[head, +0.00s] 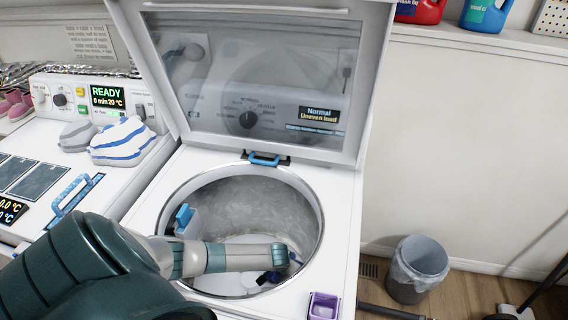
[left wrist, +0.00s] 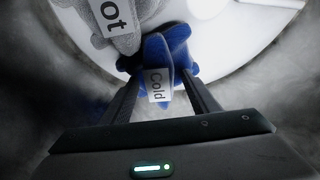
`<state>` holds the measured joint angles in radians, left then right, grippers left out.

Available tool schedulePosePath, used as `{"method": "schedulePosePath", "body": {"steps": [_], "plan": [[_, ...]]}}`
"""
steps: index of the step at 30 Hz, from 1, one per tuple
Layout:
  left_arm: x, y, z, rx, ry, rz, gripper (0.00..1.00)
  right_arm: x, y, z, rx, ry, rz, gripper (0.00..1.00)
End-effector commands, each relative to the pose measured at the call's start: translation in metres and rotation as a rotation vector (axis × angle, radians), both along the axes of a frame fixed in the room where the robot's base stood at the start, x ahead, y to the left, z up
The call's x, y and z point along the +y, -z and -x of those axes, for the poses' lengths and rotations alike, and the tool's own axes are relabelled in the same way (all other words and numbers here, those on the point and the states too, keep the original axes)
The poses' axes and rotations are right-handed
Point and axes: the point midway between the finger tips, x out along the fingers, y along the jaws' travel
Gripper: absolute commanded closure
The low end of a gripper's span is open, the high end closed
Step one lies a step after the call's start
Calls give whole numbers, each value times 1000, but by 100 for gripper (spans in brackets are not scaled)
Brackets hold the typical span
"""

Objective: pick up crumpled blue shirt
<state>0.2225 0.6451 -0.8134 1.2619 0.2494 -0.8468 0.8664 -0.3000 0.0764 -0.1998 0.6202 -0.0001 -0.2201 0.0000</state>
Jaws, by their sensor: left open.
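The crumpled blue shirt (left wrist: 176,40) lies in the washer drum, with a white tag reading "Cold" on it. It sits at and between the fingertips of my left gripper (left wrist: 162,80), which is open around part of it in the left wrist view. I cannot tell whether the fingers touch it. In the head view my left arm reaches into the drum of the open washer (head: 340,215), and the shirt is mostly hidden. My right gripper is not in view.
A grey cloth (left wrist: 118,25) with a tag ending in "ot" lies beside the shirt. The washer lid (head: 365,90) stands open; its panel reads "Uneven load". A purple cup (head: 323,306) sits on the washer's front edge. Striped cloth (head: 122,143) lies on the left machine.

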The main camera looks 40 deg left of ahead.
Motion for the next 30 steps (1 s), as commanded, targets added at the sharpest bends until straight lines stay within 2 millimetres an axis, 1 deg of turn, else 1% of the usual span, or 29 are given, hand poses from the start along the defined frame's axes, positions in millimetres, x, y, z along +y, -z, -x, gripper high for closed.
{"method": "schedulePosePath", "body": {"steps": [24, 25, 26, 27, 29, 30], "plan": [[0, 5, 0, 0, 0, 0, 45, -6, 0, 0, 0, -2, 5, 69], [0, 5, 0, 0, 0, 0, 47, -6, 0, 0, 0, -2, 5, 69], [0, 5, 0, 0, 0, 0, 54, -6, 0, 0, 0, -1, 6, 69], [0, 5, 0, 0, 0, 0, 64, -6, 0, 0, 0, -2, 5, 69], [0, 5, 0, 0, 0, 0, 78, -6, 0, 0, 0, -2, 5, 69], [0, 5, 0, 0, 0, 0, 88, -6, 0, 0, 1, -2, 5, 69]]}}
